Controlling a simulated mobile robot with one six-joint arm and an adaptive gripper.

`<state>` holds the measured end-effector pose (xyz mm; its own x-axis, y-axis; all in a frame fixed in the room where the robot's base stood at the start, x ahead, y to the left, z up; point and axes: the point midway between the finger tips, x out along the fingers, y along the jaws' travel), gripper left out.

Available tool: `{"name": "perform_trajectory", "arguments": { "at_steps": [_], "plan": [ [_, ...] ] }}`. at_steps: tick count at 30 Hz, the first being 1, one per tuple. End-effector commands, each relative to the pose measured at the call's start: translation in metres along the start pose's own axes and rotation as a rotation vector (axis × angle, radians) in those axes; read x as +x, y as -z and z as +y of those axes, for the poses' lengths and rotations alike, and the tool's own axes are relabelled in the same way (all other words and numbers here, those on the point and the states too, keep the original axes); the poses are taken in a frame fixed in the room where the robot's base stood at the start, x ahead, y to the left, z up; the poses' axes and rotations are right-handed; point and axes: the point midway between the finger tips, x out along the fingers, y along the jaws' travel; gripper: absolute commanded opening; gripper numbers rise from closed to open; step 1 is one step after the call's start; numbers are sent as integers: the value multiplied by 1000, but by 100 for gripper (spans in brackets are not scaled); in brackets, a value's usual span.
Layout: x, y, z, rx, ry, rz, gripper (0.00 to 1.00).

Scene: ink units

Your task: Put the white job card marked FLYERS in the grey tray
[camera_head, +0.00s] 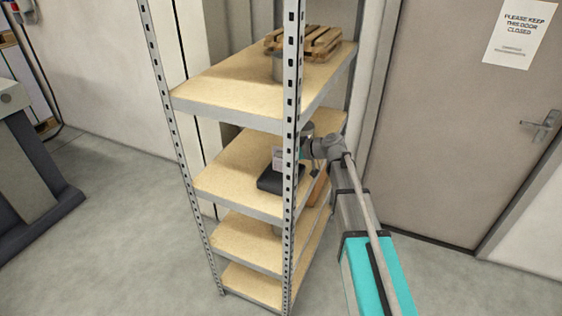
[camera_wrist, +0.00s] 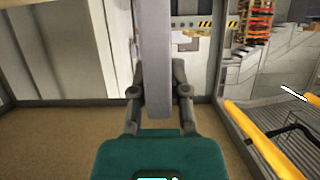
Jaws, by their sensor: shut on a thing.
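My gripper (camera_wrist: 158,92) is shut on a grey upright slab seen nearly edge-on in the wrist view; I take it to be the white job card (camera_wrist: 155,45). In the head view, a pale card (camera_head: 278,158) stands upright just above or behind a dark grey, tray-like thing (camera_head: 270,183) on the rack's second shelf from the top. I cannot tell whether they touch, and the marking is not readable. My gripper is largely hidden behind the front post in the head view.
The metal rack's front post (camera_head: 291,130) stands close to my arm. The shelf above (camera_head: 240,85) bears a wooden pallet (camera_head: 303,43) and a grey cylinder (camera_head: 278,68). An orange-brown thing (camera_head: 318,188) lies right of the tray. A yellow rail (camera_wrist: 258,140) shows in the wrist view.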

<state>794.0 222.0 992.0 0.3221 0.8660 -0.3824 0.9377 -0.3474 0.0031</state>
Motion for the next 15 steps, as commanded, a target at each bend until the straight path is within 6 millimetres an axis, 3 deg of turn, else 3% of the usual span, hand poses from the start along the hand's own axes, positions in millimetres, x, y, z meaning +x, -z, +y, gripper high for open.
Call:
{"name": "perform_trajectory", "arguments": {
  "at_steps": [9,15],
  "plan": [
    [15,-26,0,0,0,0,0],
    [17,-32,0,0,0,0,0]
  ]
}}
